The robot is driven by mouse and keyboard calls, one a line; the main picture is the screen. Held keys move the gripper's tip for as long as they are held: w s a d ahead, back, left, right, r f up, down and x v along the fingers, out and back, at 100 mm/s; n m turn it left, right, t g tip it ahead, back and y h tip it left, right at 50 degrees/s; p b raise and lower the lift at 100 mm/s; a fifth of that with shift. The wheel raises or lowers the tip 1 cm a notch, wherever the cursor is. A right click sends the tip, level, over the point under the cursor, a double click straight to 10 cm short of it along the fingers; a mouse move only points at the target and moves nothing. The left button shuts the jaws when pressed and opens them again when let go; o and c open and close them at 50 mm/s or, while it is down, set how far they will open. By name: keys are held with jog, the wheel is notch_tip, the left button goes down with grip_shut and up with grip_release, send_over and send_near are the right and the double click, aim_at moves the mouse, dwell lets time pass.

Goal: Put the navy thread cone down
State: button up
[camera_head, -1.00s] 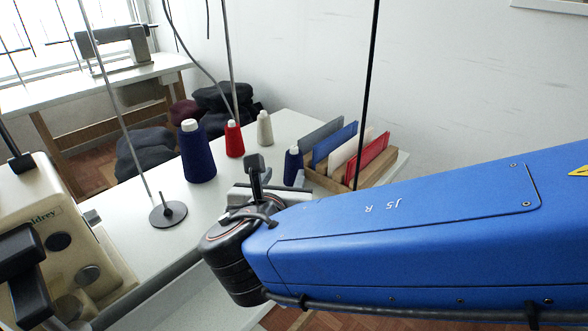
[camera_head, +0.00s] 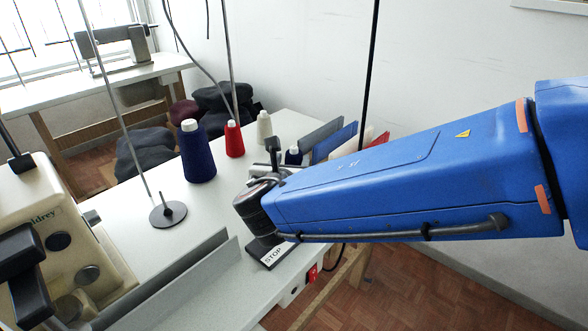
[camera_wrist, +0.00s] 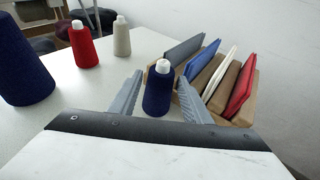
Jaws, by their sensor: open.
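A small navy thread cone (camera_wrist: 158,90) with a white tip stands upright on the white table, close to the wooden holder. In the head view the same cone (camera_head: 293,156) is mostly hidden behind my wrist and arm. My gripper (camera_wrist: 160,78) is open, with one grey finger on each side of the small cone in the wrist view. Gaps show between the cone and both fingers. A larger navy cone (camera_head: 197,155) stands upright further left on the table; it also shows at the left edge of the wrist view (camera_wrist: 22,70).
A red cone (camera_head: 234,140) and a cream cone (camera_head: 264,127) stand behind. The wooden holder (camera_wrist: 246,112) with coloured upright pieces is just right of the small cone. A thread stand base (camera_head: 168,214) and a cream sewing machine (camera_head: 60,225) are left.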

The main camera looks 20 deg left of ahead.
jog(key=x, duration=0.3)
jog(key=shift+w, duration=0.4)
jog(key=c, duration=0.9)
jog(key=shift+c, duration=0.2)
